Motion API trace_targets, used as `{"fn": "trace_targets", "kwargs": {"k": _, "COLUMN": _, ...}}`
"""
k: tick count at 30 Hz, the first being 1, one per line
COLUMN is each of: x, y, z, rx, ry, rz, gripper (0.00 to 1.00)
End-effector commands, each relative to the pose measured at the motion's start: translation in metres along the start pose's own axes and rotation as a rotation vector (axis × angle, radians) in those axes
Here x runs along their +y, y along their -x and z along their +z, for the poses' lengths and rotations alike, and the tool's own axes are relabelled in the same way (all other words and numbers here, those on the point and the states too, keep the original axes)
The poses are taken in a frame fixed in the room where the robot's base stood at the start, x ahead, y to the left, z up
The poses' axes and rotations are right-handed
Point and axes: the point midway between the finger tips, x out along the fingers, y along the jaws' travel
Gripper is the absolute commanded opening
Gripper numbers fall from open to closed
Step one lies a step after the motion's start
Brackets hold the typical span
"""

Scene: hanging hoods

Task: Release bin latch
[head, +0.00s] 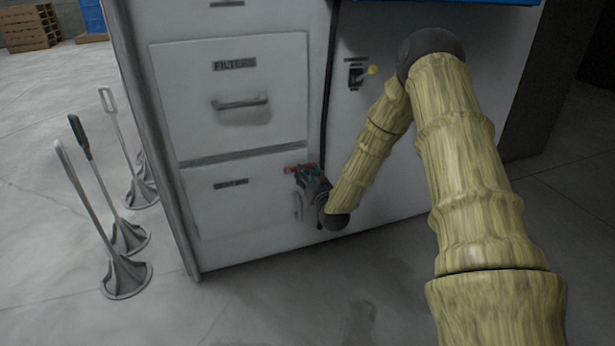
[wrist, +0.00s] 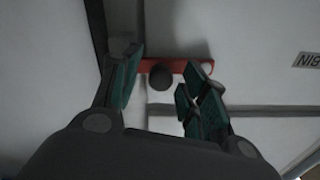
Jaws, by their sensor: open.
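The bin latch is a red bar; in the wrist view the red bar (wrist: 178,66) lies flat across the white cabinet face. A dark round knob (wrist: 159,78) shows at the bar, between my fingers. In the head view a bit of the red latch (head: 293,168) shows at the upper right of the lower bin front (head: 225,208); the rest is hidden by my gripper. My gripper (wrist: 162,88) is open, with one teal-padded finger on each side of the knob. I cannot tell whether either finger touches it. My gripper (head: 312,183) also shows close to the cabinet in the head view.
Above the bin is a FILTERS drawer (head: 233,95) with a bar handle (head: 240,104). Several plunger-like tools (head: 127,275) stand left of the cabinet. The front floor is clear.

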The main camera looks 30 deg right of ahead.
Motion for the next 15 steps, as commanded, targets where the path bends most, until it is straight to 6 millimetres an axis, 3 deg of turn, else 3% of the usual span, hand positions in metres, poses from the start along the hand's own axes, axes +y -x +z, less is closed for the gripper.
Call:
{"fn": "trace_targets", "kwargs": {"k": 3, "x": -0.0001, "y": 0.0002, "z": 0.0000, "rx": 0.000, "ry": 0.000, "rz": 0.000, "gripper": 0.42}}
{"fn": "trace_targets", "kwargs": {"k": 10, "x": -0.0001, "y": 0.0003, "z": 0.0001, "rx": 0.000, "ry": 0.000, "rz": 0.000, "gripper": 0.00}}
{"fn": "trace_targets", "kwargs": {"k": 15, "x": 0.0002, "y": 0.0004, "z": 0.0001, "rx": 0.000, "ry": 0.001, "rz": 0.000, "gripper": 0.00}}
